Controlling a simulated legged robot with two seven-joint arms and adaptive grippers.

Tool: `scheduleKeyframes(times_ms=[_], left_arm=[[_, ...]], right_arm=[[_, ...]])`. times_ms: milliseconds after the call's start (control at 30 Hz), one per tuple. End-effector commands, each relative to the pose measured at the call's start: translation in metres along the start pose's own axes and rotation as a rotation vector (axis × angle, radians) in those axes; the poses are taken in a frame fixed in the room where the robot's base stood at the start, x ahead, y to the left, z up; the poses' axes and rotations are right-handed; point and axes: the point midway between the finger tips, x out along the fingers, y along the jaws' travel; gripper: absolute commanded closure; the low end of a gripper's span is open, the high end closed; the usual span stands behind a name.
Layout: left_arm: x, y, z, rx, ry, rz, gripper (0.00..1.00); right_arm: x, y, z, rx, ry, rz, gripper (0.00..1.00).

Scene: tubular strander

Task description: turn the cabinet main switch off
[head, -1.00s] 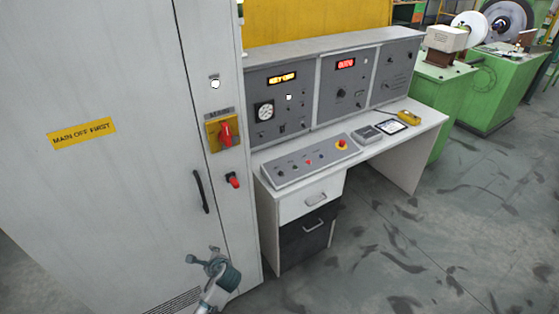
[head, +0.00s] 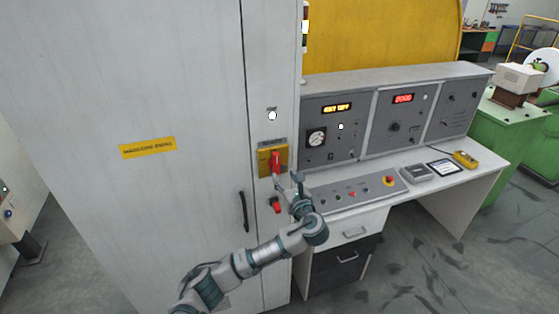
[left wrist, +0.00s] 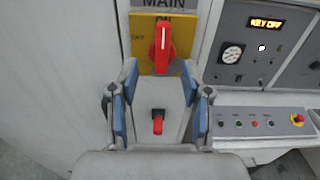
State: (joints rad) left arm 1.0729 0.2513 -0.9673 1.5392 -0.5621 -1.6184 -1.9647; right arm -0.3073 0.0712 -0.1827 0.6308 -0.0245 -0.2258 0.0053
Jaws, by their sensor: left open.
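The main switch is a red handle (head: 276,160) on a yellow plate (head: 264,163) on the grey cabinet's right-hand panel. In the left wrist view the red handle (left wrist: 162,45) stands upright, pointing at "ON"; "OFF" is printed to its left on the yellow plate (left wrist: 143,62). My left gripper (head: 287,184) is just in front of and below the switch in the head view. In the left wrist view my left gripper (left wrist: 158,70) is open and empty, its blue-padded fingers either side of the handle's lower end; contact is not visible. My right gripper is not in view.
A smaller red switch (left wrist: 157,122) sits below the main one, between the fingers in the wrist view. A black door handle (head: 243,211) is to the left. A control desk (head: 345,195) with a red button (head: 388,181) stands close on the right.

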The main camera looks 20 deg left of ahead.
Motion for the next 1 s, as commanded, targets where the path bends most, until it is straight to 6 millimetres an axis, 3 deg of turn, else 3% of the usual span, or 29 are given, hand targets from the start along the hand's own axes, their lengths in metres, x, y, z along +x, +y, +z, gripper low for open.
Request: scheduleKeyframes(times_ms=[200, 400, 800, 867, 1000], left_arm=[[0.046, -0.004, 0.003, 0.004, -0.002, 0.002, 0.52], [0.073, -0.008, 0.003, 0.005, -0.003, -0.001, 0.52], [0.087, -0.002, 0.0, -0.001, 0.0, -0.002, 0.52], [0.087, -0.001, 0.0, -0.001, 0.001, -0.002, 0.62], [0.086, -0.003, 0.0, 0.001, 0.0, -0.001, 0.97]], right_arm=[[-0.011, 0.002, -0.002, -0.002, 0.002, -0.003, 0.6], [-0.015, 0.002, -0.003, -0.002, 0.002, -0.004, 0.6], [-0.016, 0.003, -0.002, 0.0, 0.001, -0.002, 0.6], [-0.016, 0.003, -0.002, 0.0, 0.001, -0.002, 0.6], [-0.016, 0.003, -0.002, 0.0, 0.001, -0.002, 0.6]])
